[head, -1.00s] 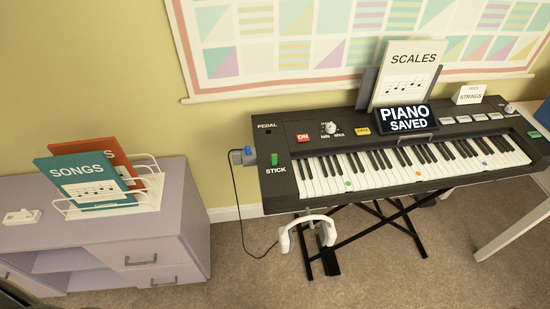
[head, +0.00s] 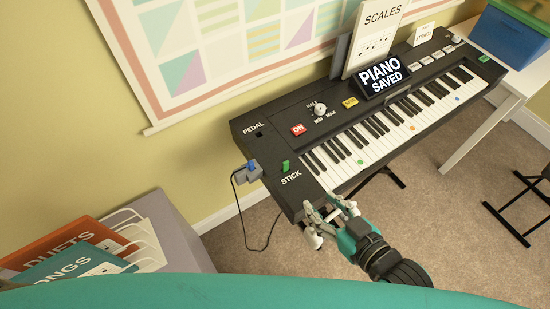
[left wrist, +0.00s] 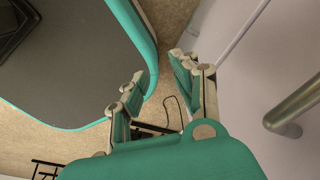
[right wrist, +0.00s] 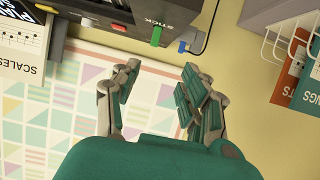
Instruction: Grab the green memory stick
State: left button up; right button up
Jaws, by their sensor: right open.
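The green memory stick (head: 286,166) stands upright at the left end of the black keyboard (head: 245,126), beside the label STICK. It also shows in the right wrist view (right wrist: 157,36), beyond the fingertips. My right gripper (head: 328,212) is open and empty near the keyboard's front left corner, apart from the stick. The right wrist view also shows its open fingers (right wrist: 158,80). My left gripper (left wrist: 158,88) is open and empty in the left wrist view, near a lilac cabinet; it is not seen in the head view.
A blue plug (head: 251,165) with a black cable sits close left of the stick. A lilac cabinet (head: 178,225) with a wire rack of songbooks (head: 62,240) stands at the lower left. A green item (head: 483,58) lies at the keyboard's right end.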

send_near(287, 166)
jog(key=shift+w+a+f+p, duration=0.15)
jog(key=shift+w+a+p, duration=0.15)
jog(key=shift+w+a, duration=0.3)
jog(key=shift+w+a+f+p, duration=0.2)
jog(key=shift+w+a+p, duration=0.05)
jog(key=shift+w+a, duration=0.3)
jog(key=shift+x, duration=0.75)
jog(key=x, duration=0.4)
jog(key=shift+w+d+f+p, duration=0.1)
jog(key=shift+w+f+p, duration=0.25)
jog(key=shift+w, duration=0.05)
pick_arm(q)
jog(key=shift+s+d+r, duration=0.1)
jog(key=shift+d+r, duration=0.15)
jog(key=shift+r, duration=0.75)
pick_arm(e)
jog(key=c, duration=0.9)
